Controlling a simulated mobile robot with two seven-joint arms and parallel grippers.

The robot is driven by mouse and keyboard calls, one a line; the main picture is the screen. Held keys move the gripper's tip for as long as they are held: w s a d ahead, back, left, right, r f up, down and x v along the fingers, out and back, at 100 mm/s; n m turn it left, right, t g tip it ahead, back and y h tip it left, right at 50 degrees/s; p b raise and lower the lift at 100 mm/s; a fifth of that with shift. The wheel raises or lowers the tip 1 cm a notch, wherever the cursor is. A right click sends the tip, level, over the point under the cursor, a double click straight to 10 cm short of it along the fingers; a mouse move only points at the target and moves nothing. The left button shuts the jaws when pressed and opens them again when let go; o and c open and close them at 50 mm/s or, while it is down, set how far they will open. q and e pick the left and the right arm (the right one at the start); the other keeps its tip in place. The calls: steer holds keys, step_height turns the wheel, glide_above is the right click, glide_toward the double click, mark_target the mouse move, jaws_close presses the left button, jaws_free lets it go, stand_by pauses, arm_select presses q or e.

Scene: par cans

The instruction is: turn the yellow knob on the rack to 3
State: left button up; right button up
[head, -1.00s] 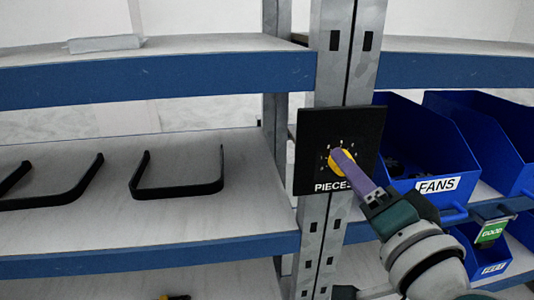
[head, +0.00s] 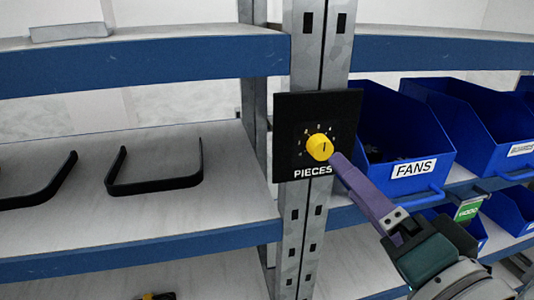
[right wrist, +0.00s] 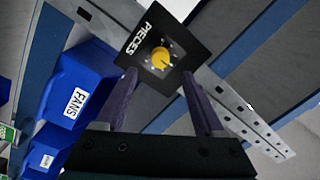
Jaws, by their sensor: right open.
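The yellow knob (head: 320,147) sits on a square black panel (head: 290,110) marked PIECES, fixed to the grey rack post. A short dark line on the knob points roughly upward in the head view. Small marks surround it, too small to read as numbers. The knob also shows in the right wrist view (right wrist: 162,58), beyond and between my fingertips. My right gripper (right wrist: 160,78) is open and empty, with its two purple fingers apart and short of the panel. In the head view its finger (head: 365,190) ends just below and right of the knob. My left gripper is out of view.
A blue bin marked FANS (head: 390,125) stands right of the panel, close to my right arm, with more blue bins beyond. Black U-shaped brackets (head: 155,185) lie on the left shelf. Blue shelf edges (head: 130,245) run on both sides of the post.

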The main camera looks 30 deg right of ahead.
steer(key=shift+s+a, duration=0.15)
steer(key=shift+s, duration=0.6)
steer(key=shift+s+a, duration=0.15)
steer(key=shift+s, duration=0.6)
steer(key=a+f+n+g+y, duration=0.4)
steer(key=a+n+g+y, duration=0.3)
steer(key=a+n, duration=0.4)
steer(key=s+d+f+n+g+h, duration=0.3)
steer(key=s+d+f+n+g, duration=0.25)
steer(key=s, duration=0.45)
step_height(320, 180, up, 37)
steer(key=s+d+m+g+p, duration=0.1)
steer(key=g+p, duration=0.1)
steer(key=p, duration=3.4)
